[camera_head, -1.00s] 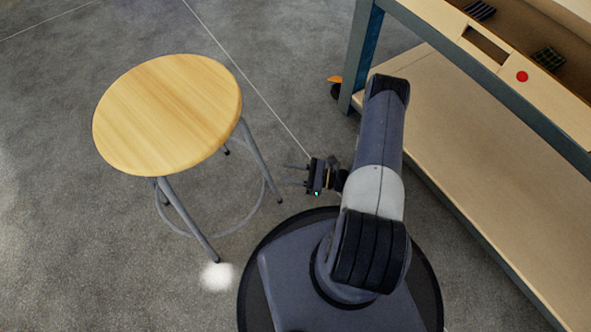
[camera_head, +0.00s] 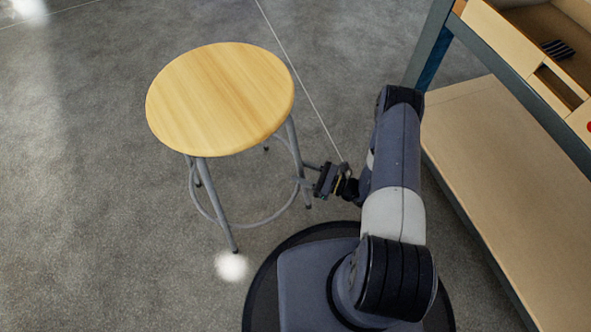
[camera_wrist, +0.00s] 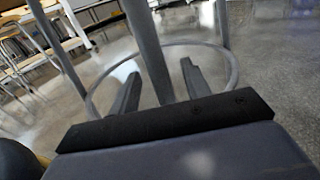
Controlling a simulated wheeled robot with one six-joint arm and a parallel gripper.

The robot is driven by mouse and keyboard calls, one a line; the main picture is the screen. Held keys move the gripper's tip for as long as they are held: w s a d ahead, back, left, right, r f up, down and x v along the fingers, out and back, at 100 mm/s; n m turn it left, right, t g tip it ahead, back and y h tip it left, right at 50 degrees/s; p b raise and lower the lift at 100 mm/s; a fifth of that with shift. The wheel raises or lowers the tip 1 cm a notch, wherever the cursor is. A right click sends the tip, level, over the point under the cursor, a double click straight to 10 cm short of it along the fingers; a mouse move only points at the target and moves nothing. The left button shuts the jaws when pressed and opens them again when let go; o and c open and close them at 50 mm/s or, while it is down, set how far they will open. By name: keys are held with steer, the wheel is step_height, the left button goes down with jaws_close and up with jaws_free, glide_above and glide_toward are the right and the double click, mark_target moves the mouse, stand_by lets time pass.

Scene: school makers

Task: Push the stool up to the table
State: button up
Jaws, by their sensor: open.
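The stool (camera_head: 222,98) has a round light-wood seat and grey metal legs with a ring low down. It stands upright on the floor, left of my arm. My gripper (camera_head: 304,174) is open and low beside the stool's right-hand leg. In the wrist view my gripper (camera_wrist: 160,80) has its two fingers apart, with a grey stool leg (camera_wrist: 148,48) showing between them; I cannot tell whether they touch it. A table (camera_head: 432,50) with a blue-grey metal frame stands at the right, apart from the stool. Whether it is the task's table is unclear.
The table's wide wooden lower shelf (camera_head: 500,170) lies right of my arm. Its upper level holds trays and a dark striped item (camera_head: 558,48). Grey floor (camera_head: 80,200) is clear left of the stool. Other furniture (camera_wrist: 40,45) stands far off in the wrist view.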

steer(key=shift+x, duration=1.45)
steer(key=shift+c, duration=0.3)
jaws_close()
